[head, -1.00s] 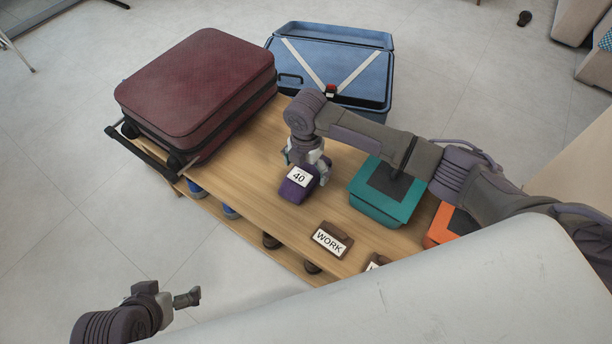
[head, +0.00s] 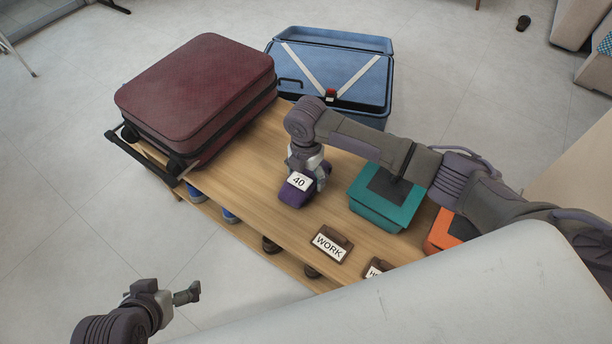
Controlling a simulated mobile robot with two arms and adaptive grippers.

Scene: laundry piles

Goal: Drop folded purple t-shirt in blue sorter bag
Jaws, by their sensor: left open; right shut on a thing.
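A folded purple bundle (head: 293,196) with a white "40" label, apparently the t-shirt, lies on the wooden bench top (head: 262,165). My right gripper (head: 309,180) is over its back edge from above and is shut on it; the fingertips are partly hidden. The bundle appears to rest on the wood. My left gripper (head: 187,294) is open and empty, low at the left, away from the bench. An open blue case (head: 335,75) with white straps stands behind the bench; I cannot tell any blue sorter bag apart from it.
A dark red suitcase (head: 200,95) covers the bench's left end. A teal box (head: 383,195) and an orange box (head: 440,232) stand to the right. A brown "WORK" sign (head: 330,244) is near the front edge. Shoes sit below the bench.

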